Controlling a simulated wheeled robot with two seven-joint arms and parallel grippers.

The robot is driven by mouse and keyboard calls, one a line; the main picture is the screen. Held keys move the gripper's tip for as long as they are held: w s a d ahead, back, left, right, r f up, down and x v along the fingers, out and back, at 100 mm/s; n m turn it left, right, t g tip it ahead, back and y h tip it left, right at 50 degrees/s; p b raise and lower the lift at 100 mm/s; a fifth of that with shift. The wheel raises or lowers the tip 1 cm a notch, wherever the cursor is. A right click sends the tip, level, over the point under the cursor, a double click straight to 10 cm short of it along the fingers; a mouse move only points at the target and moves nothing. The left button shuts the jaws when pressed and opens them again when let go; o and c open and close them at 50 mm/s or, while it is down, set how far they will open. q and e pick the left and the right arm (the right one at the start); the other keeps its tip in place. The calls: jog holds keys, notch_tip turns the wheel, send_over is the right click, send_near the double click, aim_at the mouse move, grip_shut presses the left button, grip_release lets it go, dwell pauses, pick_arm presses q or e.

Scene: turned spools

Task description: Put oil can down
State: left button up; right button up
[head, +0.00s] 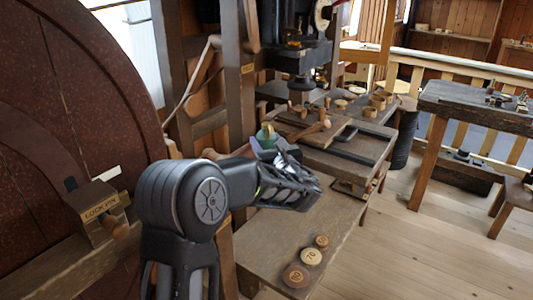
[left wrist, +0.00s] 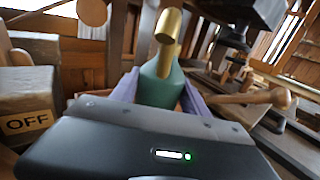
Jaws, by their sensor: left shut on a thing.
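The oil can has a green body and a brass-coloured top. In the left wrist view the oil can (left wrist: 160,88) stands between the purple-grey fingers of my left gripper (left wrist: 158,92), which are shut on it. In the head view the oil can (head: 265,134) shows just behind my left gripper (head: 272,145), above the wooden bench. Its lower part is hidden by the gripper. I cannot tell whether its base touches a surface. My right gripper is in neither view.
A low wooden bench (head: 265,235) carries several round wooden discs (head: 312,256) near its front end. A board with wooden tools (head: 320,128) lies farther back. A big dark red wheel (head: 60,100) and a LOCK PIN block (head: 97,212) stand at left. Open floor (head: 420,240) lies right.

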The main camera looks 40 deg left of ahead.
pick_arm(q)
notch_tip(320, 180, down, 4)
jog(key=shift+r, duration=0.2)
jog(key=shift+f+b, duration=0.2)
jog(key=shift+b, duration=0.1)
jog(key=o, duration=1.4)
jog(key=shift+r, duration=0.1)
jog(key=shift+c, duration=0.2)
jog(key=shift+d+r, duration=0.15)
jog(key=b+v, duration=0.2)
jog(key=v, duration=1)
